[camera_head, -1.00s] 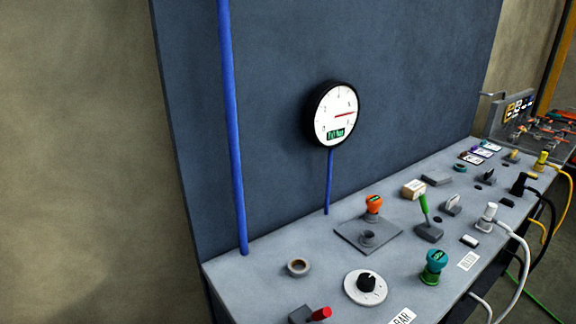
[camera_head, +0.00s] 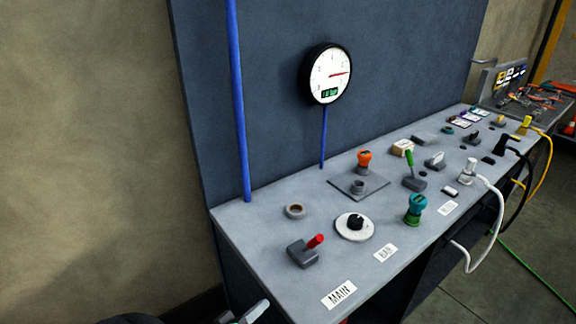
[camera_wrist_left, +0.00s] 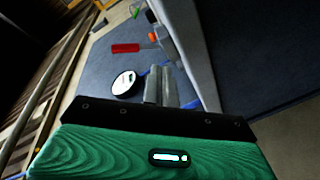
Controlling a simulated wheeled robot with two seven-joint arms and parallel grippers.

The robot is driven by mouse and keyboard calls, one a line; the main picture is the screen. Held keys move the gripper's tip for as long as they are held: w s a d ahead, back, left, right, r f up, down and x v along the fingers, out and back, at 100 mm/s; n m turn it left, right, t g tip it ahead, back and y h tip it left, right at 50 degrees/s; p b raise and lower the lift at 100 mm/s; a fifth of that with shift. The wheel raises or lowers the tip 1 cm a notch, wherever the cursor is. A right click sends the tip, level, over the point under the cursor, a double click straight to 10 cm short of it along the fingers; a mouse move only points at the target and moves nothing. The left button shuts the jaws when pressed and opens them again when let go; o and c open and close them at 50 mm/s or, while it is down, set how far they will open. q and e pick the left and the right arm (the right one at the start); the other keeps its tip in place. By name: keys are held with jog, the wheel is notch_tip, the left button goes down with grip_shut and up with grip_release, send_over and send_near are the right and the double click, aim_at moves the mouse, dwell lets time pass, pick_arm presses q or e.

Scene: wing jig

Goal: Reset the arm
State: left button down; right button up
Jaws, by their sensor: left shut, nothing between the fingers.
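My left gripper (camera_head: 256,311) shows at the bottom edge of the head view, in front of the near left corner of the grey bench. In the left wrist view its two grey fingers (camera_wrist_left: 161,84) lie together, shut and empty. They appear clear of the bench and its controls. The red-handled lever (camera_head: 307,251) stands on the bench above and to the right of the gripper in the head view. My right gripper is not in view.
The bench top (camera_head: 262,238) carries a white dial (camera_head: 355,227), a teal knob (camera_head: 415,208), an orange knob (camera_head: 364,160) and a green lever (camera_head: 411,171). A round gauge (camera_head: 327,73) hangs on the blue panel (camera_head: 270,100). A white cable (camera_head: 496,213) loops off the front.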

pick_arm(q)
jog(key=a+f+g+y, duration=0.1)
jog(key=a+f+y, duration=0.25)
jog(key=f, duration=0.75)
jog(key=a+f+g+y, duration=0.15)
jog(key=a+f, duration=0.35)
jog(key=f, duration=0.6)
jog(key=s+a+f+m+g+y, duration=0.1)
jog(key=s+a+f+y, duration=0.15)
jog(key=s+f, duration=0.4)
jog(key=s+a+f+m+g+y, duration=0.1)
jog(key=s+a+f, duration=0.25)
jog(key=f, duration=0.55)
jog(key=s+a+f+m+g, duration=0.1)
jog(key=s+f+g, duration=0.1)
jog(key=s+f, duration=0.4)
jog(key=s+a+f+g+y, duration=0.1)
jog(key=s+f, duration=0.4)
jog(key=s, duration=1)
jog(key=s+a+f+m+g+y, duration=0.1)
jog(key=s+f+g, duration=0.3)
jog(key=s, duration=0.7)
notch_tip(320, 180, down, 3)
jog(key=shift+s+a+r+m, duration=0.2)
jog(key=shift+s+a+m, duration=0.1)
jog(key=shift+a, duration=0.55)
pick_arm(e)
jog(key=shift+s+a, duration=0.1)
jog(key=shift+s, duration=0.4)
